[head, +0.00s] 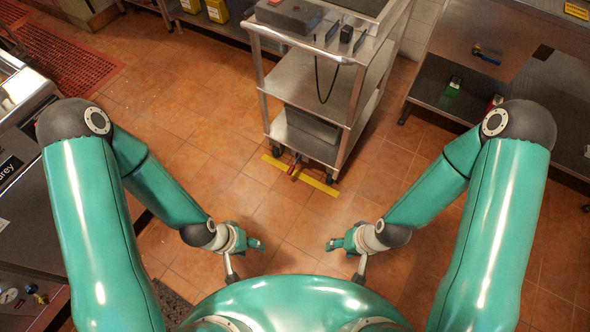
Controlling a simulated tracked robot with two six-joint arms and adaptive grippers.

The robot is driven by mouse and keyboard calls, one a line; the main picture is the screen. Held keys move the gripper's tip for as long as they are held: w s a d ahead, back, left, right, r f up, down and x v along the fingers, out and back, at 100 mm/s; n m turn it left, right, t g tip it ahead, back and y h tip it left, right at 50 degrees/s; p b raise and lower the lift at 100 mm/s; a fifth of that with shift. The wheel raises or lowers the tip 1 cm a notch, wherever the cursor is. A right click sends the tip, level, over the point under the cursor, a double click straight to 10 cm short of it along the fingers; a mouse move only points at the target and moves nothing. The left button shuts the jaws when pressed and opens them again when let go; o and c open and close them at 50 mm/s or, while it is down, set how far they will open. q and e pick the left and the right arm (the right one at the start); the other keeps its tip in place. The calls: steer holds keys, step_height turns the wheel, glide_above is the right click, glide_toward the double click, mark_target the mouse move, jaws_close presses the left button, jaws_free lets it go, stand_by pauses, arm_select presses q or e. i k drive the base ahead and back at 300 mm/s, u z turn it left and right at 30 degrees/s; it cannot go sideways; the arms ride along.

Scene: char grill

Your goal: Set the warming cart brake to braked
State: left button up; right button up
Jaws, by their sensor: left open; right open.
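The warming cart (310,78) is a grey metal trolley with shelves and castors, standing upright on the tiled floor ahead of me. A small red part (293,171), possibly the brake pedal, shows low at its front edge; its setting is too small to tell. A yellow strip (318,186) lies on the floor at the cart's front. My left gripper (246,258) is open and empty, low in front of me. My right gripper (346,257) is open and empty to its right. Both are apart from the cart.
A steel counter (500,45) with a lower shelf stands at the right, holding a green item (452,87). Kitchen equipment (25,130) lines the left edge. A red floor mat (65,62) lies back left. Open tiled floor lies between me and the cart.

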mark_target(293, 168)
steer(key=u, duration=1.8)
steer(key=i, duration=0.1)
steer(key=z, duration=3.4)
steer(key=k, duration=1)
steer(key=u, duration=1.15)
steer(key=i, duration=1.3)
steer(key=u, duration=0.05)
